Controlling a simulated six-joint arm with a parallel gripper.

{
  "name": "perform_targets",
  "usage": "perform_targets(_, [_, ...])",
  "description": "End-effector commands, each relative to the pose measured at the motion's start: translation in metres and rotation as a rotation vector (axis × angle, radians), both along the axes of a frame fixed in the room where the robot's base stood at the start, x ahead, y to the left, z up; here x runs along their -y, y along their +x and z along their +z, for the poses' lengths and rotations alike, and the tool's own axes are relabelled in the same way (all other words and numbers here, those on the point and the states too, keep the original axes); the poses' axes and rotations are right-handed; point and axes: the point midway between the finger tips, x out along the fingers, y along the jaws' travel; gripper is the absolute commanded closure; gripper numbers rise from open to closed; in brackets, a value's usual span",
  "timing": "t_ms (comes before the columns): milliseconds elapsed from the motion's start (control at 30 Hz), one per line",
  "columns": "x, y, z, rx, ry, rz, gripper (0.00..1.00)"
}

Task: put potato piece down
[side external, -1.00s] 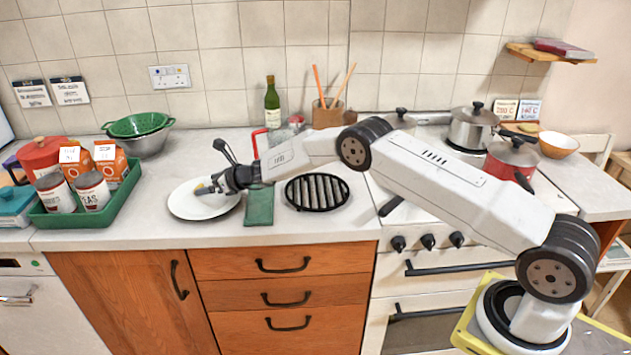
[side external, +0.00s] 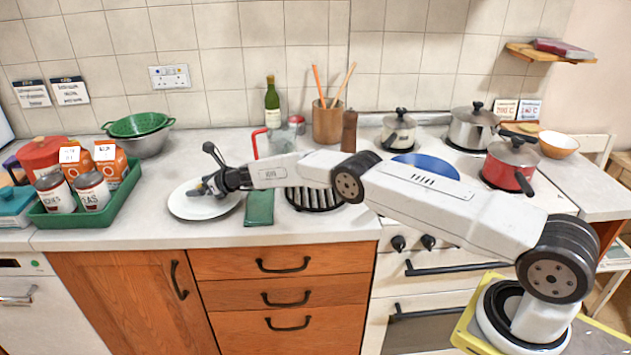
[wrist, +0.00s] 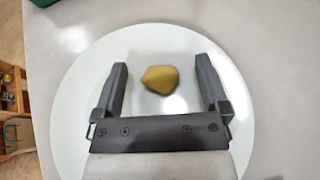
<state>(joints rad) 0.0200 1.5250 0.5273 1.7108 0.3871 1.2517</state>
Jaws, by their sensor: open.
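The potato piece (wrist: 160,79) is a small yellow-brown lump on the white plate (wrist: 75,120). In the wrist view it lies between my gripper's (wrist: 161,72) two spread fingers, with a gap on each side. My gripper is open and empty. In the side view my gripper (side external: 195,190) is low over the plate (side external: 215,211), and I cannot make out the potato piece there.
A green cloth-like block (side external: 259,208) lies right of the plate, beside a black grill trivet (side external: 313,199) partly under my arm. A green tray (side external: 100,214) with tins and cartons stands to the left. A colander (side external: 148,142) is behind.

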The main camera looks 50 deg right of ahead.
Motion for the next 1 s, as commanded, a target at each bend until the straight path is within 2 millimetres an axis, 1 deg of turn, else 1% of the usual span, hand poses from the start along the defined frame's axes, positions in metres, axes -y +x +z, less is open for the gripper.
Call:
perform_targets(467, [0.0001,0.0,-0.0002,0.0,0.0,0.0,0.06])
perform_targets(500, [0.0001,0.0,-0.0002,0.0,0.0,0.0,0.12])
perform_targets(567, [0.0001,0.0,-0.0002,0.0,0.0,0.0,0.31])
perform_targets(600, [0.0001,0.0,-0.0002,0.0,0.0,0.0,0.44])
perform_targets(667, [0.0001,0.0,-0.0002,0.0,0.0,0.0,0.63])
perform_targets(700, [0.0001,0.0,-0.0002,0.0,0.0,0.0,0.75])
perform_targets(767, [0.0001,0.0,-0.0002,0.0,0.0,0.0,0.94])
perform_targets(800, [0.0002,0.0001,0.0,0.0,0.0,0.0,1.0])
perform_targets(1000, [0.0002,0.0,0.0001,0.0,0.0,0.0,1.0])
